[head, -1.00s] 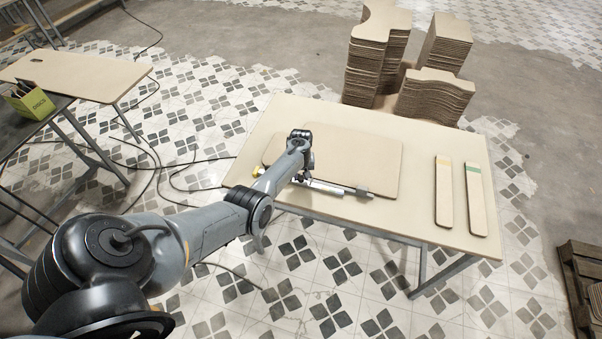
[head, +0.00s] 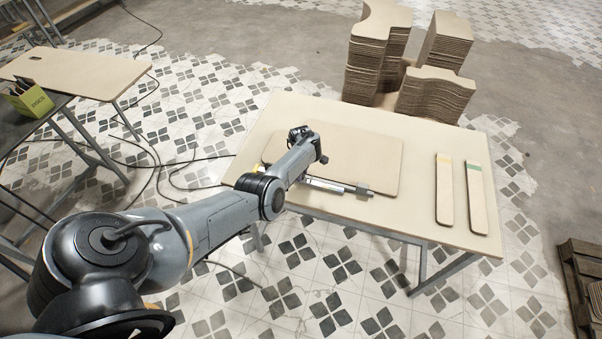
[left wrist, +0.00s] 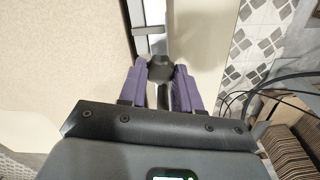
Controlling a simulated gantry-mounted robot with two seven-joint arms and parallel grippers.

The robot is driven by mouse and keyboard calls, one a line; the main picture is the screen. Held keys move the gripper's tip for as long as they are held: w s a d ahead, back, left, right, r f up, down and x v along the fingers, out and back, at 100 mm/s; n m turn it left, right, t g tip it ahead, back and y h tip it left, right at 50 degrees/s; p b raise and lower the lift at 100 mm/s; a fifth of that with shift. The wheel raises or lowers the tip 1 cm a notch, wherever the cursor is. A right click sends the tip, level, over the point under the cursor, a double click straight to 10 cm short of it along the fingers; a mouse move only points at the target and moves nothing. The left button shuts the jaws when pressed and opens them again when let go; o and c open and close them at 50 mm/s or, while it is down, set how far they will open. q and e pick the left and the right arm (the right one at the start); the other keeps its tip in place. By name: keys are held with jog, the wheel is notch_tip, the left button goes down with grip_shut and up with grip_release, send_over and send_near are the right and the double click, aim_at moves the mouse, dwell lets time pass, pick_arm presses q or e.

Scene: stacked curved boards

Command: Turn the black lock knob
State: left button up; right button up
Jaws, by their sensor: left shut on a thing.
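A silver bar tool (head: 325,185) with a dark grey block lies along the front edge of the board on the table in the head view. In the left wrist view its metal bar (left wrist: 152,28) runs up from the black lock knob (left wrist: 158,73). My left gripper (left wrist: 161,67) has its purple fingers shut on either side of this knob. In the head view my left wrist hides the fingers and the knob. My right gripper is in no view.
A tan curved board (head: 355,160) lies on the light table (head: 420,215). Two narrow strips, one yellow-marked (head: 445,195) and one green-marked (head: 477,200), lie at the right. Board stacks (head: 435,95) stand behind the table. Cables (head: 200,170) lie on the floor at left.

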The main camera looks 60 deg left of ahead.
pick_arm(q)
jog(key=n+b, duration=0.1)
jog(key=n, duration=0.2)
jog(key=shift+f+n, duration=0.15)
jog(key=shift+n, duration=0.25)
jog(key=n+b, duration=0.2)
jog(key=n, duration=0.1)
jog(key=shift+n, duration=0.3)
jog(key=n+b, duration=0.2)
jog(key=n, duration=0.1)
jog(key=shift+n, duration=0.3)
jog(key=shift+n+b, duration=1.2)
jog(key=shift+n, duration=0.4)
jog(key=o, duration=1.1)
jog(key=shift+c, duration=0.2)
jog(key=shift+r, duration=0.2)
